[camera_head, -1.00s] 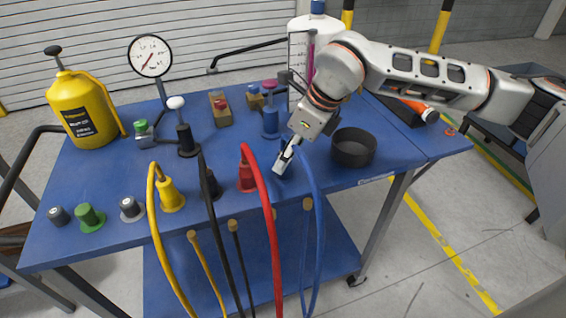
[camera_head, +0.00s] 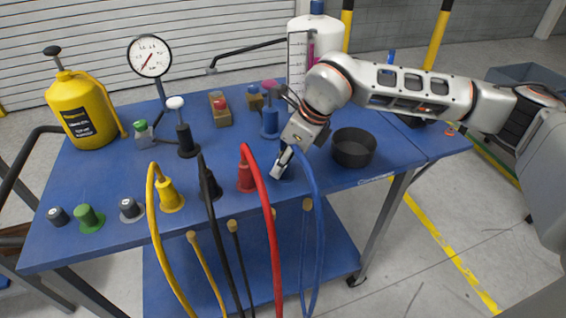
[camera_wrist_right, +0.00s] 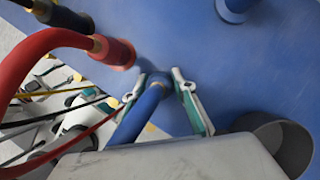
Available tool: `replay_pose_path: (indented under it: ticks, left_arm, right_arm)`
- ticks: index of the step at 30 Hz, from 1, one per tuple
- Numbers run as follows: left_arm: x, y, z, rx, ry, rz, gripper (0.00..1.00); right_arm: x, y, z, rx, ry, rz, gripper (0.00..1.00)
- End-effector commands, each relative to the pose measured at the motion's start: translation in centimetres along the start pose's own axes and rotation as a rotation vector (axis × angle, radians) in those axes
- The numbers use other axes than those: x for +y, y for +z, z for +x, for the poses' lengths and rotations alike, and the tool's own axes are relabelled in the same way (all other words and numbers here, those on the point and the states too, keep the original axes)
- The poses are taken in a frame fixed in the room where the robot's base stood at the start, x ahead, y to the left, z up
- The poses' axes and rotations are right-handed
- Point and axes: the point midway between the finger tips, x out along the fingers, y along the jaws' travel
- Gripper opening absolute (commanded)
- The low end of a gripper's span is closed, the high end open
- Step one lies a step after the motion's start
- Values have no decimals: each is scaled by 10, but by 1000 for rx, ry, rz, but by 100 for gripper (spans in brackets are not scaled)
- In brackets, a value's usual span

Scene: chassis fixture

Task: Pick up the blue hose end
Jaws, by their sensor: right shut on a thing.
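The blue hose (camera_head: 319,225) arches over the front edge of the blue table and hangs down. Its end (camera_wrist_right: 155,82) shows in the right wrist view between the two fingers, low at the tabletop. My right gripper (camera_head: 281,170) is shut on this hose end, and it also shows in the right wrist view (camera_wrist_right: 157,78) with one finger on each side. In the head view the gripper mostly hides the hose end. I cannot tell whether the end is clear of the table. My left gripper is not in view.
The red hose end (camera_head: 246,175) stands just left of my right gripper, with black (camera_head: 210,185) and yellow (camera_head: 171,195) ones beyond. A black bowl (camera_head: 338,155) is close on the right. A white tank (camera_head: 325,40) stands behind.

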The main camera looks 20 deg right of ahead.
Motion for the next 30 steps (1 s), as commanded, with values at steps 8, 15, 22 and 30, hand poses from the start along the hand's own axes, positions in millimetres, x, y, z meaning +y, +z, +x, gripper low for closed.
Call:
replay_pose_path:
  ticks: [8,15,22,30]
  left_arm:
    - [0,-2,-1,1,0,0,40]
    - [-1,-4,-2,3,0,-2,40]
    - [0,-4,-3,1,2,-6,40]
    - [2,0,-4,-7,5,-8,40]
  right_arm:
    - [0,9,-20,-3,-2,0,0]
    - [-1,31,-71,-7,-5,-2,0]
    - [-1,55,-130,-6,-5,-1,0]
    - [0,72,-173,-3,-2,0,0]
